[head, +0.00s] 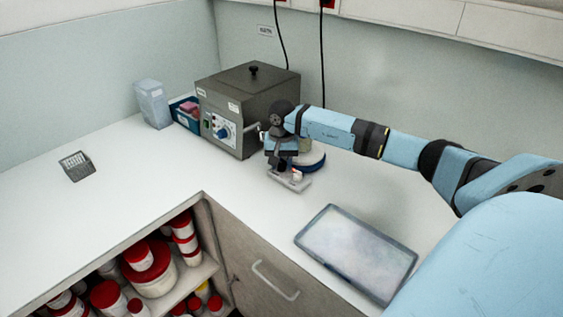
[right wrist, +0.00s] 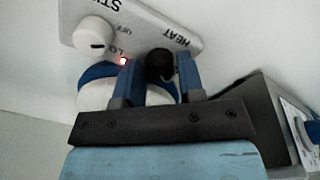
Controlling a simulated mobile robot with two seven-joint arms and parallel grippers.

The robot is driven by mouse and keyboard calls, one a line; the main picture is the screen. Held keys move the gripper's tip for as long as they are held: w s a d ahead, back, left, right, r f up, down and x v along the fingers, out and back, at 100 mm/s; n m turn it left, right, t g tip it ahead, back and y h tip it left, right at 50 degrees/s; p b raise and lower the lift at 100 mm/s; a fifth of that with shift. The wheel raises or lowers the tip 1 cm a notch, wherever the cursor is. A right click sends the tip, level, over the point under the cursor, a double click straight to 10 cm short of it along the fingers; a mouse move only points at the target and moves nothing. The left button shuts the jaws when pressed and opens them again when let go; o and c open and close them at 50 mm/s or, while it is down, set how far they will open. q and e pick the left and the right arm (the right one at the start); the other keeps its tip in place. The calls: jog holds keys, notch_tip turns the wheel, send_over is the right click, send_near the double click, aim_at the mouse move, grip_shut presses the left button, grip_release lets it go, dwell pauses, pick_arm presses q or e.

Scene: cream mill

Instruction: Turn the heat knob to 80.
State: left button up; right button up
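The stirring hotplate has a light panel (right wrist: 150,22) lettered STIR and HEAT. In the head view its panel (head: 290,181) shows just below my right gripper, and its blue-and-white body (head: 313,161) shows behind. The black heat knob (right wrist: 160,65) is between the fingertips of my right gripper (right wrist: 160,72) and fills the gap between them. Its setting cannot be read. The white stir knob (right wrist: 95,32) is to the left, near OFF and LO, and a red light (right wrist: 123,61) glows. In the head view my right gripper (head: 283,168) points down at the panel. My left gripper is not in view.
A grey lidded box (head: 240,95) with a blue dial stands behind and left of the hotplate, close to my wrist. A glassy tray (head: 356,252) lies in front right. A small grey rack (head: 76,165) is far left. The counter between is clear. Red-lidded jars (head: 150,270) fill shelves below.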

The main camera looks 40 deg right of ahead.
jog(key=c, duration=0.5)
jog(key=shift+m, duration=0.3)
jog(key=shift+m+b, duration=0.35)
jog(key=shift+m, duration=0.25)
jog(key=shift+m+b, duration=0.3)
jog(key=shift+m, duration=0.9)
jog(key=m, duration=0.5)
jog(key=shift+b, duration=0.35)
jog(key=shift+m, duration=0.8)
